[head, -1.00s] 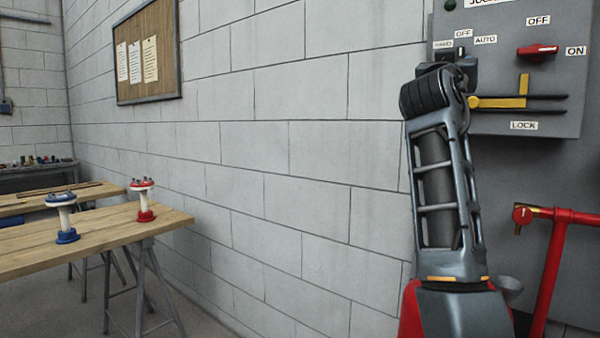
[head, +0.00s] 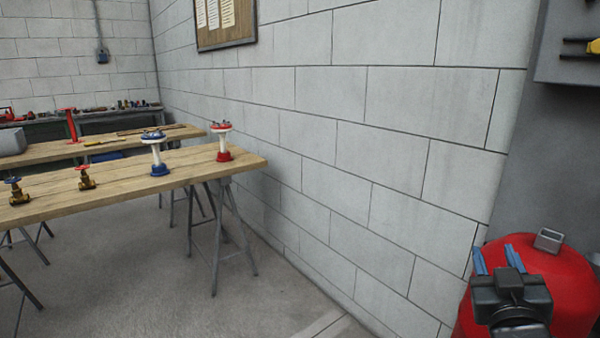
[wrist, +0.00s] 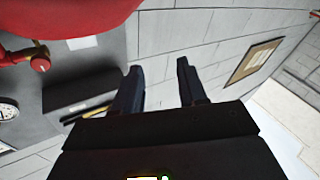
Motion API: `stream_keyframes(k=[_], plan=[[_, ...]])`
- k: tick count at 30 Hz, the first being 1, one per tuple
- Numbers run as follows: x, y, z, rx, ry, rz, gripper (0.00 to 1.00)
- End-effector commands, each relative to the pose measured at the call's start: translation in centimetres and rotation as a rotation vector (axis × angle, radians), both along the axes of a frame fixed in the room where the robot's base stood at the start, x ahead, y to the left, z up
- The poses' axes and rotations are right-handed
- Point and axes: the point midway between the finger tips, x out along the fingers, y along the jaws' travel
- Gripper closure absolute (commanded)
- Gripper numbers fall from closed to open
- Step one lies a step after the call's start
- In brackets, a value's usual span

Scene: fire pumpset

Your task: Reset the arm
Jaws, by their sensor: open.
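My gripper (head: 498,259) is at the lower right of the head view, in front of a large red rounded body. Its two blue-tipped fingers stand apart with nothing between them. The wrist view also shows the gripper (wrist: 160,85) open and empty, with the grey block wall beyond the fingers. The wrist picture is turned over, with the red body at its upper left. Most of the arm is out of the head view.
A grey control panel (head: 575,55) is at the right edge. A wooden table (head: 120,180) on trestles carries a blue-based stand (head: 158,155), a red-based stand (head: 223,143) and two brass valves. A notice board (head: 226,22) hangs on the wall. The floor between is clear.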

Motion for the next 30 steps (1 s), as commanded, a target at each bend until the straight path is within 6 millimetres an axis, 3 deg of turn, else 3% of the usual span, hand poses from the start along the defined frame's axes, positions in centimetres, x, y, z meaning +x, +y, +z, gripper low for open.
stream_keyframes(k=[1,6,15,23,30], plan=[[-1.8,0.7,-2.1,0.006,0.027,0.024,0.58],[-7.6,3.1,-7.1,0.033,0.086,0.105,0.58],[-19.0,6.7,-12.6,0.109,0.177,0.221,0.58],[-29.0,8.9,-13.9,0.193,0.246,0.286,0.58],[-37.4,10.2,-12.7,0.281,0.300,0.314,0.58]])
